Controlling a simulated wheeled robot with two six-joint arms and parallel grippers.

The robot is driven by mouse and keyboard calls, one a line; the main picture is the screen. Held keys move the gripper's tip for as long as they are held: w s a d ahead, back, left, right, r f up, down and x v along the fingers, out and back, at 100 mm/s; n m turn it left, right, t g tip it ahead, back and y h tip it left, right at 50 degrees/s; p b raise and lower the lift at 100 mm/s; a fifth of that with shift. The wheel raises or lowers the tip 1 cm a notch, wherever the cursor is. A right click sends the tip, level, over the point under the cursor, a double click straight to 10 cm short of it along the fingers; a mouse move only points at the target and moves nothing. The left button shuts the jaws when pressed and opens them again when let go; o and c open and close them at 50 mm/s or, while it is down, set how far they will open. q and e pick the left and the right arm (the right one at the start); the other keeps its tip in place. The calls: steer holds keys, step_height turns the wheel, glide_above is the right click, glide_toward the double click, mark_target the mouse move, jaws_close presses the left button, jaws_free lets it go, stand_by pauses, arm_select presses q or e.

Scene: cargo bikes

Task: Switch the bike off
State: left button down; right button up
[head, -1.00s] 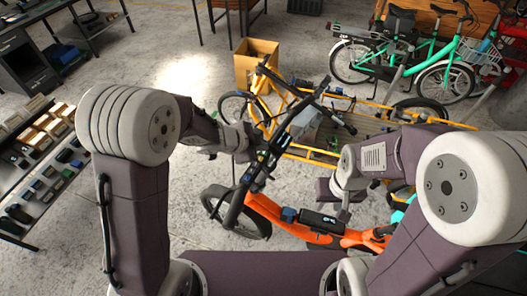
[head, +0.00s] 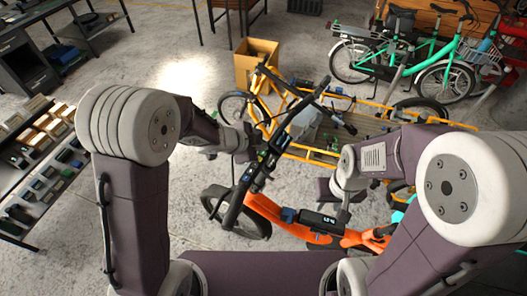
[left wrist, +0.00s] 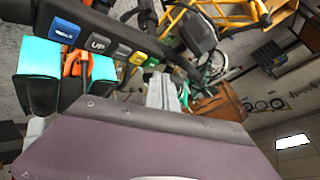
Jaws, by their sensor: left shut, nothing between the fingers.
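The orange bike (head: 265,208) stands in front of me with its black handlebar (head: 290,122) running diagonally. A dark unit on its frame carries a small lit display (head: 328,220) whose characters are too small to read surely. In the left wrist view a dark control strip (left wrist: 88,38) holds a blue button (left wrist: 65,30), a grey button marked UP (left wrist: 97,44), a green one and a yellow one. My left gripper (head: 250,151) is shut and empty close beside the handlebar; contact is unclear. My right gripper (head: 331,190) is above the frame near the display; its fingers are unclear.
A yellow cargo bike (head: 320,156) stands just behind the orange one. A cardboard box (head: 257,62) stands behind, and teal bikes (head: 440,52) stand at the back right. A shelf of small parts (head: 42,160) is at the left.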

mark_target(262, 153)
arm_select(q)
steer(key=shift+f+b, duration=0.35)
steer(key=shift+f, duration=0.3)
stand_by(0.4)
steer(key=shift+r, duration=0.1)
steer(key=shift+r+p, duration=0.55)
steer(key=shift+p, duration=0.05)
step_height(262, 153, up, 6)
steer(key=p, duration=0.6)
steer(key=shift+w, duration=0.15)
